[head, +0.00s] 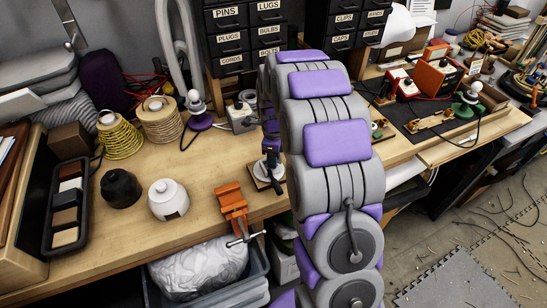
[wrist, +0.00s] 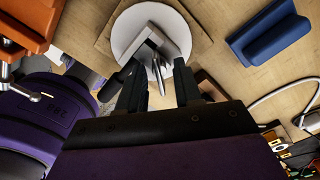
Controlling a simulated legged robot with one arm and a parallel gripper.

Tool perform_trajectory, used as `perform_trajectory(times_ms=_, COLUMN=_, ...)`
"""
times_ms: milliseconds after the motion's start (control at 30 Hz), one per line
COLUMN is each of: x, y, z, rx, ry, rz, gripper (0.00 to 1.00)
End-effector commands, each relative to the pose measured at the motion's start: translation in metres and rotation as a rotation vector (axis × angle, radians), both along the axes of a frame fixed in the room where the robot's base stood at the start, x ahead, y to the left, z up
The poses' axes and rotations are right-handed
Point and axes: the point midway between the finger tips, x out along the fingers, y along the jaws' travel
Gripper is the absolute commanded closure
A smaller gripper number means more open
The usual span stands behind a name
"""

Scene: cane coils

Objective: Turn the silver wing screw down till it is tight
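In the wrist view a white round base (wrist: 125,28) sits on a tan wooden board (wrist: 104,40). A grey metal bracket-like piece (wrist: 150,48) stands over it, with a thin silver upright part (wrist: 158,76) beneath. This looks like the silver wing screw, but its wings are not clear. My gripper (wrist: 158,88) has its two dark fingers apart, one on each side of the silver part. I cannot tell whether either finger touches it. In the head view my gripper (head: 270,148) is over the small board (head: 262,178), and my arm hides part of it.
An orange vise (head: 232,203) with a silver handle is clamped at the bench's front edge, close to my gripper. A white jar (head: 168,200), a black jar (head: 120,188) and rope coils (head: 122,138) stand to the left. A blue block (wrist: 268,32) lies near the board.

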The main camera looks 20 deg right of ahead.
Motion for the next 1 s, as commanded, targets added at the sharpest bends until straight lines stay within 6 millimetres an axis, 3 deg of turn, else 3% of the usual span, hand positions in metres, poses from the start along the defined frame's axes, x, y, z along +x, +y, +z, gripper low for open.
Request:
perform_trajectory(times_ms=767, x=0.0, y=0.0, z=0.062, rx=-0.001, ry=-0.001, rz=0.0, gripper=0.66)
perform_trajectory(times_ms=1000, x=0.0, y=0.0, z=0.065, rx=0.0, ry=0.001, rz=0.0, gripper=0.66)
